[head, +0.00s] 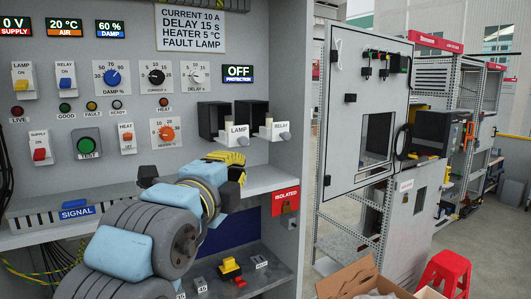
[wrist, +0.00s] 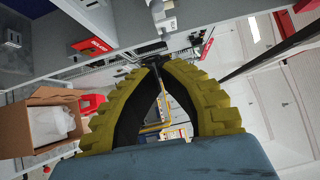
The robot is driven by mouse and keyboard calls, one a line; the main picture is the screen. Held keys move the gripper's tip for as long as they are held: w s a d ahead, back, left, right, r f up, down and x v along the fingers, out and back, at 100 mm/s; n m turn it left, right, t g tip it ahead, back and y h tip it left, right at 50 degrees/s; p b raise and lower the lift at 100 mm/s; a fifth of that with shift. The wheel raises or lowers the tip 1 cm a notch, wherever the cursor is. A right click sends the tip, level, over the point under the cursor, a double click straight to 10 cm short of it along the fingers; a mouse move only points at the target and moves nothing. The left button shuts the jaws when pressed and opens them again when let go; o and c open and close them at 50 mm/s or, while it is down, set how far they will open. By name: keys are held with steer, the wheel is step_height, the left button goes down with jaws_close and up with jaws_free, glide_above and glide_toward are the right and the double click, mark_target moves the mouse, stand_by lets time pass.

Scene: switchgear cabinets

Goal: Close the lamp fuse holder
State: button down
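The lamp fuse holder is on the cabinet panel, with its white drawer (head: 237,133), labelled LAMP, tilted out of a black housing (head: 212,119). It stands open. The relay fuse holder (head: 275,130) beside it on the right is open in the same way. My gripper (head: 238,159), with yellow ribbed fingers, is just below the LAMP drawer in the head view, and I cannot tell if they touch. In the wrist view the fingertips (wrist: 157,63) come together with nothing seen between them. The lamp fuse holder cannot be clearly made out there.
Lamps, switches and knobs cover the panel to the left. A shelf edge (head: 272,181) runs below the holders, with a red ISOLATED tag (head: 286,202) at the right. An open cabinet door (head: 362,110), a cardboard box (head: 362,280) and a red stool (head: 445,272) stand further right.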

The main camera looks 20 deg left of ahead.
mark_target(232, 133)
steer(key=w+a+p, duration=0.2)
steer(key=w+p, duration=0.2)
steer(key=w, duration=0.8)
steer(key=shift+w+a+r+p, duration=0.15)
steer(key=shift+w+a+p, duration=0.2)
steer(key=shift+a, duration=0.05)
steer(key=shift+w, duration=0.1)
